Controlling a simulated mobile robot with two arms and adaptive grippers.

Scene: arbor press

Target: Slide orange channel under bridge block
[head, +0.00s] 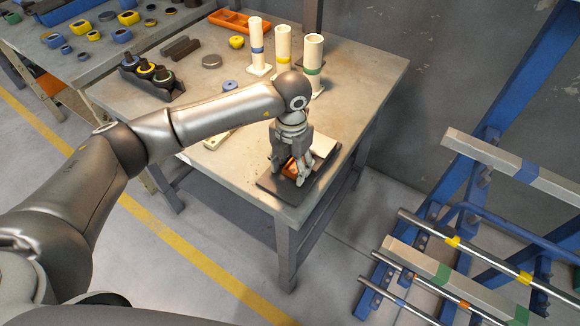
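The orange channel (289,168) is a small piece low on a dark plate (272,187) at the front right corner of the workbench. My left gripper (292,172) points down over it, with its fingers around or beside the channel and hiding much of it. I cannot tell whether the fingers press on it. A pale cream block (324,149), perhaps the bridge block, shows just right of the gripper and is partly hidden. Whether the channel touches it cannot be made out. My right gripper is not in view.
White posts with blue (257,48), yellow (283,50) and green (314,60) bands stand behind the gripper. A dark holder with ringed pegs (150,75) and a grey disc (211,61) are on the bench (205,85). A bar rack (440,270) stands at right.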

